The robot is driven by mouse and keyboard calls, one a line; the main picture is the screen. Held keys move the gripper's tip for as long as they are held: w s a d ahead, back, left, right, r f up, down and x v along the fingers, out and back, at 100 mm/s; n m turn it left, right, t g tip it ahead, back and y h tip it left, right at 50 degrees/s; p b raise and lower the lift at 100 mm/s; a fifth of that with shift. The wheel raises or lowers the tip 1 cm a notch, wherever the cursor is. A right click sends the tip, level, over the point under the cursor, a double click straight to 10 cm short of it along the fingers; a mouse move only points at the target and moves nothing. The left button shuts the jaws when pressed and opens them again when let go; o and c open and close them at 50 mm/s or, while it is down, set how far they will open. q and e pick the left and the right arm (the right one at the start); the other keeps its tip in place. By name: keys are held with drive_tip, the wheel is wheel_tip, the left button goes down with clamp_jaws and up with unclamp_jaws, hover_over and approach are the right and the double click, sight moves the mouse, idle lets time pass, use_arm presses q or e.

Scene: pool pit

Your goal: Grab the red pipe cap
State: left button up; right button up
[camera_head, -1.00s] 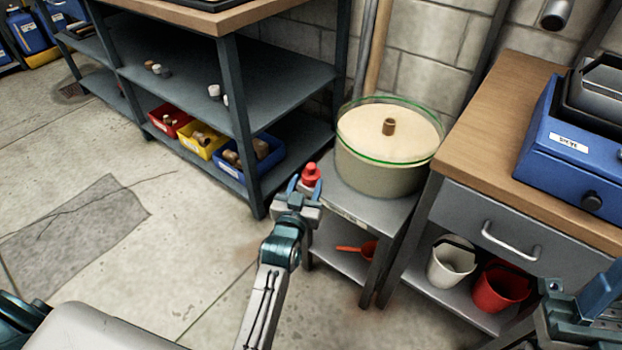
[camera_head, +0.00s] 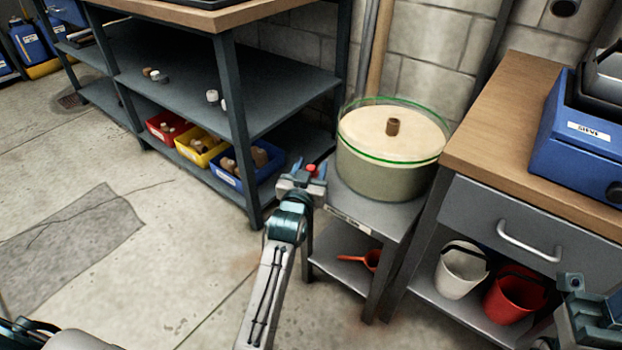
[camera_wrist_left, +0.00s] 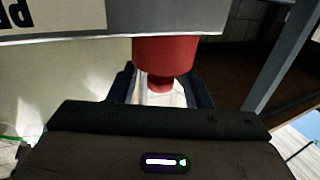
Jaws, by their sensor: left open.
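The red pipe cap (camera_head: 311,169) stands at the left edge of the small grey stand (camera_head: 347,213), mostly hidden behind my left gripper (camera_head: 306,177) in the head view. In the left wrist view the cap (camera_wrist_left: 165,58) shows large and upside down, below the edge of the stand (camera_wrist_left: 165,20). My left gripper (camera_wrist_left: 160,88) is open there, one dark finger on each side of the cap's narrower end. I cannot tell whether either finger touches it. My right gripper (camera_head: 592,310) is partly in view at the lower right; its jaws are unclear.
A round tub (camera_head: 385,172) with a green rim stands beside the cap on the stand. A dark shelf rack (camera_head: 190,95) with coloured bins is to the left. A wooden-topped drawer bench (camera_head: 500,130) is to the right, with a white bucket (camera_head: 461,272) and a red bucket (camera_head: 513,298) below.

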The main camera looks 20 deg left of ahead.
use_arm(q)
clamp_jaws()
